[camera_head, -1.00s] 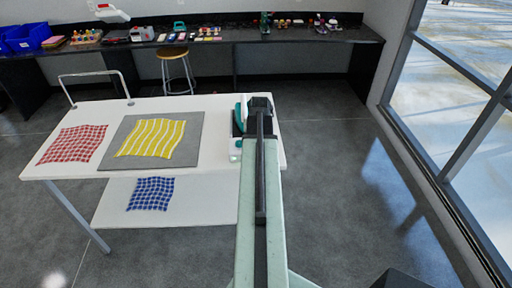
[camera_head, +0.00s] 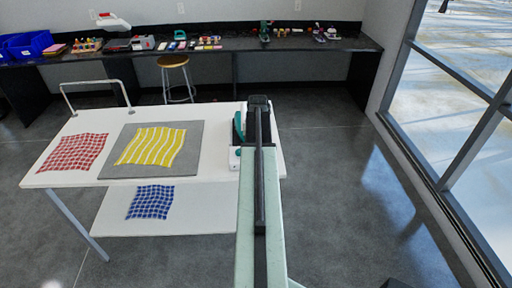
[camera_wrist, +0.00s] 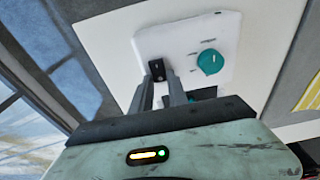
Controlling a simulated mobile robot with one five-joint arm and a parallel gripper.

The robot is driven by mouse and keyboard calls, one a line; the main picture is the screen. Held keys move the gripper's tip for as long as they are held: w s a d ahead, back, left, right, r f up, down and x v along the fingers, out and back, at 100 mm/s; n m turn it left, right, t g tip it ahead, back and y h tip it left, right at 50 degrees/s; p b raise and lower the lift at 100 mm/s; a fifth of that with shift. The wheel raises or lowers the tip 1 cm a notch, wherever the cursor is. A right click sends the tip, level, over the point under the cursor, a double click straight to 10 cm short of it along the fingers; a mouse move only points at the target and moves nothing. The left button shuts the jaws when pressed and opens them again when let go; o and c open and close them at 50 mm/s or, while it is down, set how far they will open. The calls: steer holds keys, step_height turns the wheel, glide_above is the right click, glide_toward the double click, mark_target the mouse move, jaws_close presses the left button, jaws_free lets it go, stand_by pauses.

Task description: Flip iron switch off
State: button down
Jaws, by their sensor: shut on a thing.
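The iron unit (camera_head: 234,157) is white and teal and stands at the right end of the white table, partly hidden behind my arm. In the wrist view its white panel (camera_wrist: 225,30) carries a round teal dial (camera_wrist: 210,62) and a small black switch (camera_wrist: 157,70). My gripper (camera_wrist: 160,82) has its two grey fingers close together at the switch, apparently with the switch between the tips. The dial is just right of the fingers, clear of them. In the head view the fingertips are hidden by my arm.
The white table (camera_head: 215,110) holds a grey mat (camera_head: 198,165) with a yellow striped cloth (camera_head: 152,146), and a red checked cloth (camera_head: 76,152). A blue checked cloth (camera_head: 150,201) lies on the lower shelf. A stool (camera_head: 174,61) stands behind. Floor is clear at right.

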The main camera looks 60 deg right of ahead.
steer(key=shift+s, duration=0.1)
steer(key=c, duration=1.3)
jaws_free()
steer(key=shift+d, duration=0.1)
steer(key=shift+r+p, duration=0.55)
steer(key=shift+p, duration=0.1)
steer(key=r+p, duration=0.4)
steer(key=a+r+p, duration=0.1)
steer(key=r+p, duration=0.1)
steer(key=shift+s+r, duration=0.3)
